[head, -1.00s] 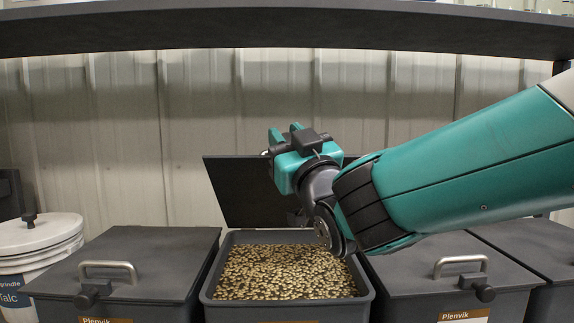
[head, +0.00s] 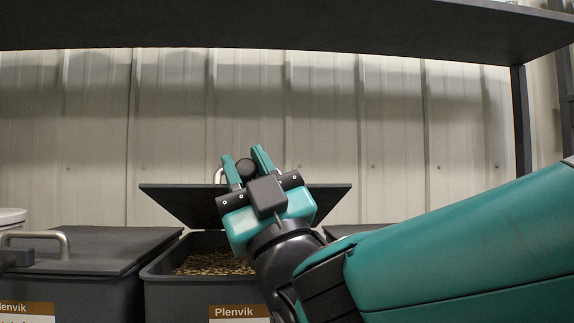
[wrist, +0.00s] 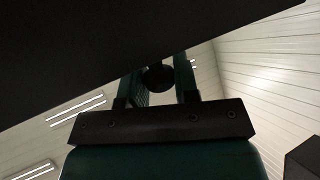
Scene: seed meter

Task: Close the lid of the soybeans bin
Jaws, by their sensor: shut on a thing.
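The open bin (head: 160,290) stands at the lower middle of the head view, with tan beans (head: 212,262) inside. Its dark lid (head: 175,201) is part-way raised and tilted above the bin, apart from the front rim. My gripper (head: 247,165) is at the lid's raised edge, its two teal fingers shut on the dark round lid knob (head: 246,168). A metal handle (head: 219,175) shows behind the fingers. In the wrist view the knob (wrist: 158,77) sits between the fingers and the lid (wrist: 90,50) fills the upper left. The bin's label shows only "Plenvik"; my arm hides its right side.
A shut bin (head: 90,250) with a metal handle stands close on the left; part of another lid (head: 345,230) shows on the right. A dark shelf (head: 250,25) spans above, with a post (head: 521,120) at right. A white bucket (head: 12,216) is at far left.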

